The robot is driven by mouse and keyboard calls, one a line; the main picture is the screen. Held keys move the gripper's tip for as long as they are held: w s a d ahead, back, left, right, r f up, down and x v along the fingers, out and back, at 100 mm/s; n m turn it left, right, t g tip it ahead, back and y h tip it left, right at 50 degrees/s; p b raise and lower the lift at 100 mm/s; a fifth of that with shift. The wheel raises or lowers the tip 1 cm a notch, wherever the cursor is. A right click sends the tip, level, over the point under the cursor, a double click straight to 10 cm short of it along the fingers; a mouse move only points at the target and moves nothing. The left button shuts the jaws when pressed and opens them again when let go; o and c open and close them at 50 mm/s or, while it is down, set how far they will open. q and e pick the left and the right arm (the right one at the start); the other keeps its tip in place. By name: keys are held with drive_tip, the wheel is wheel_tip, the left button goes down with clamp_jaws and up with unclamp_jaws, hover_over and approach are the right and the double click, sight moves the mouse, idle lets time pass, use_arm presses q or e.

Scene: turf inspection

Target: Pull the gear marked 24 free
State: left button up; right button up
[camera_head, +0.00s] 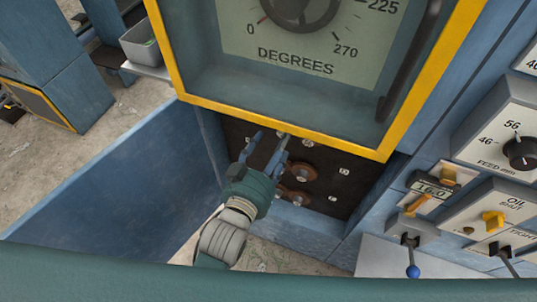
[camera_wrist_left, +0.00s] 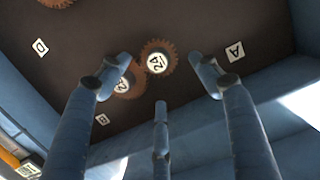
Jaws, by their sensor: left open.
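In the left wrist view a small brown toothed gear with a white hub marked 24 (camera_wrist_left: 157,62) sits on a dark panel, between and beyond the fingertips. My left gripper (camera_head: 268,143) reaches into the open blue recess in the head view, fingers spread, with nothing held. A second brown gear (camera_wrist_left: 128,88) lies beside the first, partly behind the left-hand finger; its mark is not clear. In the head view brown gears (camera_head: 302,172) show beside the hand, with labels too small to read. My right gripper is in neither view.
A yellow-framed window with a degrees dial (camera_head: 297,67) overhangs the recess. An open blue door (camera_head: 130,190) stands at its left. Switches and a blue-tipped lever (camera_head: 412,270) are at the right. Tags D (camera_wrist_left: 40,47) and A (camera_wrist_left: 235,51) flank the gears.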

sight(282, 132)
use_arm(q)
drive_tip(key=x, duration=0.4)
drive_tip(key=shift+w+d+f, duration=0.15)
drive_tip(key=shift+w+d, duration=0.05)
drive_tip(key=shift+w, duration=0.35)
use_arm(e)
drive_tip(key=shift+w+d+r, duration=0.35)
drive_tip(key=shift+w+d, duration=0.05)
use_arm(q)
drive_tip(key=c, duration=1.3)
drive_tip(key=o, duration=0.4)
drive_tip(key=c, duration=0.3)
drive_tip(key=shift+c, duration=0.2)
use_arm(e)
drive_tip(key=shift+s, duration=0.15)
use_arm(q)
drive_tip(key=shift+s+a+p, duration=0.1)
drive_tip(key=shift+s+p, duration=0.05)
drive_tip(key=shift+p, duration=0.25)
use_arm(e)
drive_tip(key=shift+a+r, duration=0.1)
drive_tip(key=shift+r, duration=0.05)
